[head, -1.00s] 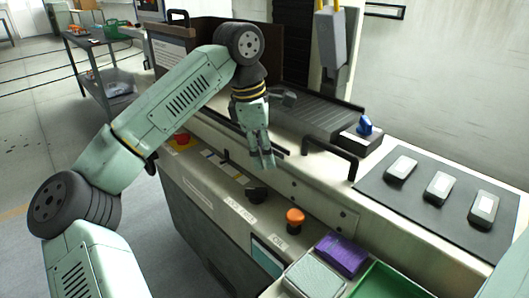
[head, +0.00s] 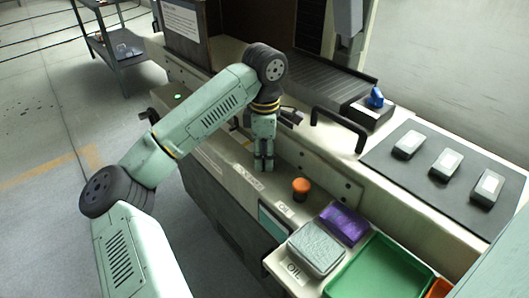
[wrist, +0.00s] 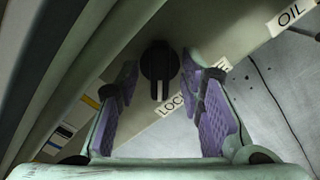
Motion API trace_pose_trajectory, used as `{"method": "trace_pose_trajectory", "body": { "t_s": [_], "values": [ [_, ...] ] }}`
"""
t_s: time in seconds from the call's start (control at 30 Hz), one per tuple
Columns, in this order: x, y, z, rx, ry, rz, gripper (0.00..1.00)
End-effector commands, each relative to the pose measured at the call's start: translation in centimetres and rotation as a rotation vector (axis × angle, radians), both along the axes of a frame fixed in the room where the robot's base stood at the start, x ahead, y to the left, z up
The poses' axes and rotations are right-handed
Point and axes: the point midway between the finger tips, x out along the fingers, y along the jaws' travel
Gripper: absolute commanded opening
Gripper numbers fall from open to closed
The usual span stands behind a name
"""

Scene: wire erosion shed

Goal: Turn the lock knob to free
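The lock knob (wrist: 158,66) is black, with a slotted bar pointing toward the bottom of the wrist view. It sits on the pale panel beside a partly covered "LOCK FREE" label (wrist: 172,105). My gripper (wrist: 160,76) is open, its two purple-padded fingers to the left and right of the knob. Gaps show between knob and pads; I see no contact. In the head view my gripper (head: 263,167) points down over the front panel, and the knob is hidden behind its fingers.
An orange knob (head: 301,185) stands close right of my gripper, near an "OIL" label (wrist: 291,14). A black handle (head: 340,121) rises behind.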

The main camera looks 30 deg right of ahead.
Motion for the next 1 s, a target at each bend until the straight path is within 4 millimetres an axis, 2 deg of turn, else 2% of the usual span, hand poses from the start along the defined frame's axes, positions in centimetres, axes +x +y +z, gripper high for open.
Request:
{"method": "trace_pose_trajectory", "body": {
  "t_s": [0.23,0.73,1.0],
  "values": [
    [0.01,0.00,-0.07,-0.001,-0.001,0.000,0.34],
    [0.01,0.00,-0.05,0.000,0.000,0.000,0.01],
    [0.01,0.00,-0.04,0.000,0.000,0.001,0.00]
  ]
}}
